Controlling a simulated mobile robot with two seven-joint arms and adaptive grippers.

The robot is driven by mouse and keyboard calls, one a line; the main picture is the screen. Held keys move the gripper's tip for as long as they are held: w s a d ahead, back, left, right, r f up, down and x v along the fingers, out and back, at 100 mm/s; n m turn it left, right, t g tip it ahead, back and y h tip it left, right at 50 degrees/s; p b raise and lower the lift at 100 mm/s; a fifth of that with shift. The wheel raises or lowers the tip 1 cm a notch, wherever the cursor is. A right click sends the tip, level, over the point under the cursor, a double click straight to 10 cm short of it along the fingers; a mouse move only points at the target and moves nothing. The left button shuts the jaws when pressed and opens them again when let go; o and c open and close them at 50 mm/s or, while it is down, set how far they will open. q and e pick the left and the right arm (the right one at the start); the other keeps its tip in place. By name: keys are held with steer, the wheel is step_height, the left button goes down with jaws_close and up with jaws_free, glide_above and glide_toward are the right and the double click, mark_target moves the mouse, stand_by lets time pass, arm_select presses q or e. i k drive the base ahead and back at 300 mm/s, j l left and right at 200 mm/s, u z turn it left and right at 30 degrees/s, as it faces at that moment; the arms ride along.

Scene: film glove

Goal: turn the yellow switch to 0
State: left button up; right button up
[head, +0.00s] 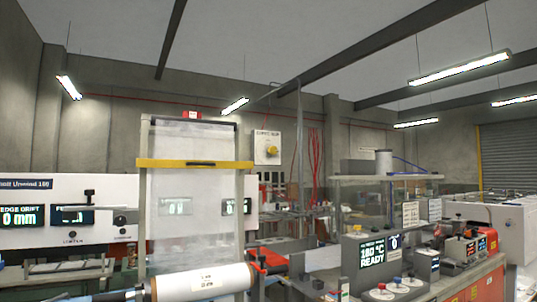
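A yellow switch (271,151) sits on a pale upright panel (266,138) on the far back wall, right of the film frame. The panel has a line of dark lettering near its top, too small to read. The switch is too small and distant to tell which position it points to. Neither of my grippers shows in the head view.
A film frame with a yellow crossbar (196,164) and a white roll (204,281) stands close in front. A white machine with displays (118,214) is at left. A heat unit reading 180 °C READY (371,254) and a bench with knobs stand at right.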

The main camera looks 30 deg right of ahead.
mark_target(272, 150)
steer(key=z, duration=1.2)
steer(key=i+z, duration=0.3)
steer(key=z, duration=0.15)
steer(key=i+j+z, duration=0.15)
steer(key=z, duration=0.3)
steer(key=i, duration=0.1)
